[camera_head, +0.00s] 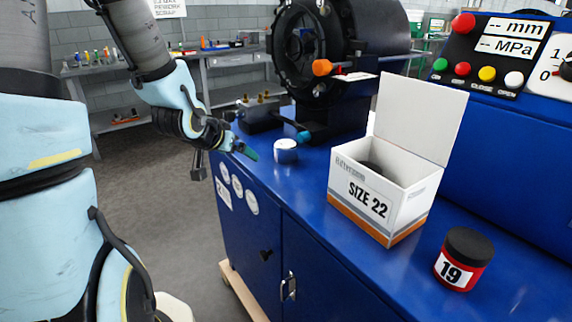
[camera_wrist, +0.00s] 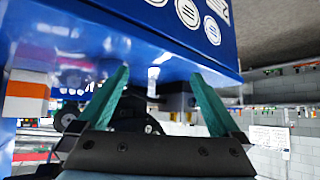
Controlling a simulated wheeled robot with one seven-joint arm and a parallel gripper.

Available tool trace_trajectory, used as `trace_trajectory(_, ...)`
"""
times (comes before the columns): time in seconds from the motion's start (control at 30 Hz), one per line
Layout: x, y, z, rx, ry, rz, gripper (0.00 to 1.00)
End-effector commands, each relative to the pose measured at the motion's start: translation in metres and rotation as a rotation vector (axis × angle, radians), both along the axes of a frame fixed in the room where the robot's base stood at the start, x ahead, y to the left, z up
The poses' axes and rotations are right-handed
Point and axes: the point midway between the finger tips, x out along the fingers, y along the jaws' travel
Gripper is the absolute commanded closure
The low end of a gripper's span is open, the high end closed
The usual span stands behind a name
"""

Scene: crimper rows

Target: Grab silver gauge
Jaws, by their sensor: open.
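The silver gauge (camera_head: 286,150) is a short silver cylinder with a pale top. It stands upright on the blue bench top near its left end, in front of the black crimping machine. My gripper (camera_head: 246,152) is at the bench's left edge, to the left of the gauge and apart from it. In the wrist view, which looks upside down, the green fingers of my gripper (camera_wrist: 161,76) are spread with nothing held. A small silver shape between them, likely the gauge (camera_wrist: 153,81), lies beyond the fingertips.
An open white box (camera_head: 363,195) marked SIZE 22 stands right of the gauge. A red jar (camera_head: 463,260) marked 19 is at the front right. The black machine (camera_head: 335,70) rises behind the gauge, with a button panel (camera_head: 490,60) at right.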

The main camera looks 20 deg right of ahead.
Motion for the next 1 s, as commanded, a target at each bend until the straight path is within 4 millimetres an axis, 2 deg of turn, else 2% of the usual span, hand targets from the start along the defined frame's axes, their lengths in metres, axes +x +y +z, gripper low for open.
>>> trace_trajectory(0.03, -0.001, -0.022, -0.008, -0.052, -0.04, -0.057, 0.0)
trace_trajectory(0.1, -0.003, -0.048, -0.004, -0.123, -0.094, -0.121, 0.0)
trace_trajectory(0.2, -0.007, -0.072, 0.003, -0.196, -0.143, -0.181, 0.0)
trace_trajectory(0.37, -0.006, -0.091, 0.007, -0.239, -0.17, -0.213, 0.0)
trace_trajectory(0.6, 0.013, -0.117, -0.008, -0.239, -0.168, -0.212, 0.0)
trace_trajectory(0.87, 0.023, -0.13, -0.015, -0.236, -0.169, -0.21, 0.0)
trace_trajectory(1.0, 0.031, -0.145, -0.022, -0.236, -0.166, -0.21, 0.0)
